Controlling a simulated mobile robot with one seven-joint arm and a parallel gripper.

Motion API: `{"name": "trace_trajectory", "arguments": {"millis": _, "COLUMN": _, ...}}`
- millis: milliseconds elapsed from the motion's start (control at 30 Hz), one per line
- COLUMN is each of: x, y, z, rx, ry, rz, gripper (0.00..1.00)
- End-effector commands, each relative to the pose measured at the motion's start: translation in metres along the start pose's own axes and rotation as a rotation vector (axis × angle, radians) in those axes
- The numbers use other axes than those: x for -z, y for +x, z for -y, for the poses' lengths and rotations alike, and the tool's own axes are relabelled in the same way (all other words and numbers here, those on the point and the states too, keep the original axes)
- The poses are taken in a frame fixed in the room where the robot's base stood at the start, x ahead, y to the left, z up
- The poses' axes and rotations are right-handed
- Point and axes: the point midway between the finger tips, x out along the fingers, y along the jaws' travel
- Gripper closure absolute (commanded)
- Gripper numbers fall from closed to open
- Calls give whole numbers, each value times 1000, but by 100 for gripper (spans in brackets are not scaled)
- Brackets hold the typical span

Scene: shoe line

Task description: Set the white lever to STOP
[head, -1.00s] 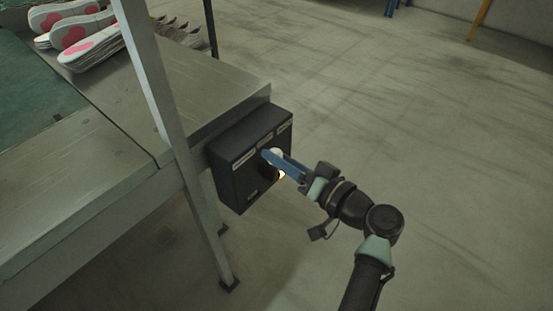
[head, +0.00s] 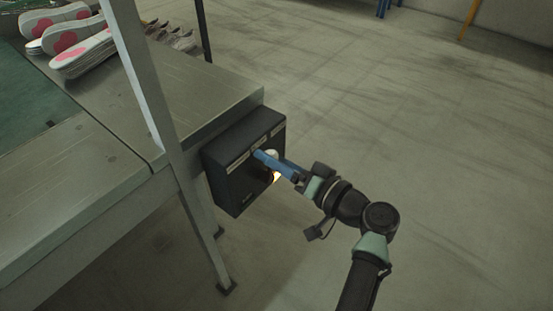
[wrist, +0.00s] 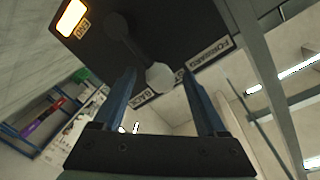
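The white lever's knob (wrist: 160,76) is on a dark arm on the black control box (head: 228,172). In the wrist view it lies between my gripper's blue fingertips (wrist: 158,76), which stand apart with gaps on both sides; contact is not clear. The knob appears near the partly hidden middle label (wrist: 180,76), between BACK (wrist: 141,98) and FORWARD (wrist: 212,54). Its exact setting is hard to tell. In the head view my gripper (head: 264,157) is in front of the box and partly covers the knob (head: 272,154).
A lit yellow lamp (wrist: 71,17) is beside an END label (wrist: 82,29). The box hangs at the end of a metal table (head: 215,88), near its upright post (head: 150,80). Shoes (head: 75,40) lie on the table. The floor at right is clear.

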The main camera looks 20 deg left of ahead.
Motion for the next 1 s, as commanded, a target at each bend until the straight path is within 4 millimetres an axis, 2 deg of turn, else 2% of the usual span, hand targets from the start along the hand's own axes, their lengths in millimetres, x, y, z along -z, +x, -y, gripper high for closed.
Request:
{"name": "trace_trajectory", "arguments": {"millis": 167, "x": 1, "y": -1, "z": 0, "rx": -1, "ry": -2, "rz": -1, "gripper": 25}}
{"name": "trace_trajectory", "arguments": {"millis": 267, "x": 2, "y": -9, "z": 0, "rx": -2, "ry": -2, "rz": -2, "gripper": 25}}
{"name": "trace_trajectory", "arguments": {"millis": 367, "x": 2, "y": -25, "z": 1, "rx": -3, "ry": 0, "rz": -3, "gripper": 25}}
{"name": "trace_trajectory", "arguments": {"millis": 700, "x": 2, "y": -99, "z": 1, "rx": -3, "ry": -1, "rz": -4, "gripper": 25}}
{"name": "trace_trajectory", "arguments": {"millis": 800, "x": 2, "y": -114, "z": 1, "rx": -2, "ry": 0, "rz": -2, "gripper": 25}}
{"name": "trace_trajectory", "arguments": {"millis": 1000, "x": 0, "y": -129, "z": 0, "rx": -1, "ry": 0, "rz": -1, "gripper": 25}}
